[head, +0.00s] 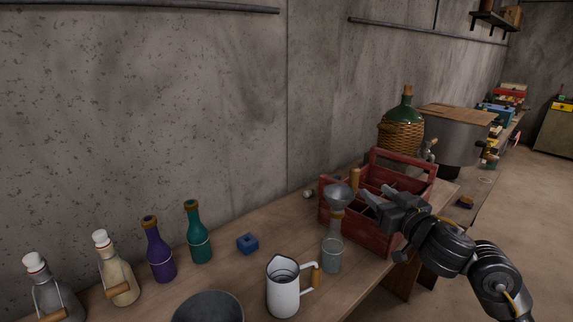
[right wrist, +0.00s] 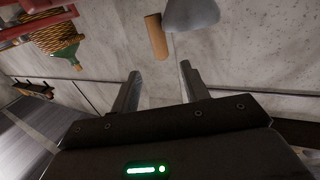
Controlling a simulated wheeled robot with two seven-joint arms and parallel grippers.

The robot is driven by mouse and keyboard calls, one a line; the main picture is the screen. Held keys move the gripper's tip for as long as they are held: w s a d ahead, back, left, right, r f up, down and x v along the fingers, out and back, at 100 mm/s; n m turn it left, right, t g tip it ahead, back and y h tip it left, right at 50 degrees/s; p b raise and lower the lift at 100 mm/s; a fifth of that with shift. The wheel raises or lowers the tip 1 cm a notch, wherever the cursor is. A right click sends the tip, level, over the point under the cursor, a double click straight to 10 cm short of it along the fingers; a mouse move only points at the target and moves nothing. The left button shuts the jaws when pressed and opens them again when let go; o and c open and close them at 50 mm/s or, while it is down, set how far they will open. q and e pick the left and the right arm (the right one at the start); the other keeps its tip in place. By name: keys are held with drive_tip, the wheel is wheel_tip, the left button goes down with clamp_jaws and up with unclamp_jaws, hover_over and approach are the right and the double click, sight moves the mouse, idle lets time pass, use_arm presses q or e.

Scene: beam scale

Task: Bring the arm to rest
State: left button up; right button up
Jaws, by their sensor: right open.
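My right gripper (head: 368,203) is in the right part of the head view, its arm coming in from the lower right. Its jaws are open, and nothing is between the two fingers (right wrist: 160,72) in the right wrist view. Just left of the fingertips, a grey funnel (head: 338,196) sits in the neck of a clear glass bottle (head: 332,254) on the bench. A wooden handle (head: 355,180) stands beside the funnel; the handle (right wrist: 156,36) and funnel (right wrist: 191,14) also show beyond the fingers in the right wrist view. My left gripper is not in view.
A red wooden crate (head: 364,228) stands behind my gripper, with a wicker-covered green demijohn (head: 402,135) and a large metal pot (head: 452,138) beyond. A white jug (head: 283,292), dark bowl (head: 208,308), blue block (head: 247,243) and several bottles occupy the bench (head: 240,278). Open floor (head: 535,195) lies right.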

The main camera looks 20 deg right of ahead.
drive_tip(key=s+a+f+g, duration=0.3)
drive_tip(key=f, duration=0.5)
drive_tip(key=s+a+f+g, duration=0.2)
drive_tip(key=s+f, duration=0.1)
drive_tip(key=f, duration=0.5)
drive_tip(key=s+a+f+g, duration=0.3)
drive_tip(key=f, duration=0.6)
drive_tip(key=s+a+f+n+g+y, duration=0.25)
drive_tip(key=s+a+f+g, duration=0.45)
drive_tip(key=s+a+f, duration=0.75)
drive_tip(key=s+d+f, duration=0.1)
drive_tip(key=s+f, duration=0.1)
drive_tip(key=f, duration=1)
drive_tip(key=s+d+f, duration=0.1)
drive_tip(key=f, duration=1.2)
drive_tip(key=s+d+f+n+g, duration=0.1)
drive_tip(key=s+d+f+g, duration=0.1)
drive_tip(key=s+f, duration=1.2)
drive_tip(key=shift+s+d+h, duration=0.35)
drive_tip(key=shift+s+d, duration=0.3)
drive_tip(key=shift+s, duration=0.25)
